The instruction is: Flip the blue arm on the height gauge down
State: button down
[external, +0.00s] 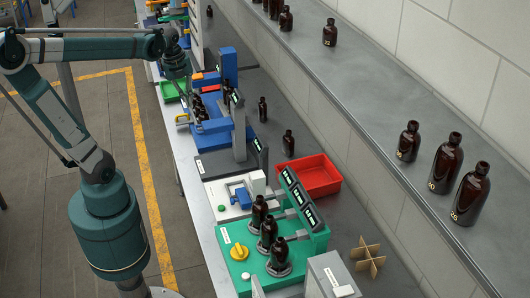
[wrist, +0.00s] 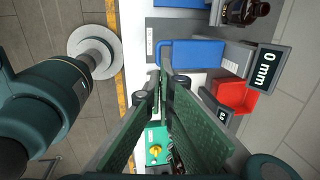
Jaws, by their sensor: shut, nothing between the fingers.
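The height gauge has a grey base (external: 212,165), a grey upright column (external: 238,128) and a small display. In the wrist view its display (wrist: 265,70) reads 0 mm. The blue arm (wrist: 190,54) shows there as a broad blue slab reaching left from the column over the grey base. The fingertips are hard to make out in the external view.
A white device (external: 228,195) and a green station with a yellow knob (external: 239,252) and several bottles stand nearer the camera. A red bin (external: 315,177) is to the right. Loose amber bottles (external: 288,143) stand behind the gauge. A green tray (external: 173,90) lies farther back.

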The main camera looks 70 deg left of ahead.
jog(key=shift+w+f, duration=0.35)
jog(key=shift+f, duration=1.65)
jog(key=shift+w+f, duration=0.35)
jog(key=shift+f, duration=1.7)
jog(key=shift+w+f, duration=0.35)
jog(key=shift+f, duration=1.65)
jog(key=shift+f, duration=0.1)
notch_tip(320, 180, down, 10)
jog(key=b, duration=0.7)
jog(key=shift+f, duration=0.2)
jog(key=shift+r, duration=0.1)
notch_tip(320, 180, up, 14)
jog(key=p, duration=0.4)
send_over(196, 129)
jog(key=s, duration=0.2)
jog(key=shift+s+d+f, duration=0.15)
jog(key=shift+s+f, duration=0.05)
jog(key=shift+d, duration=0.1)
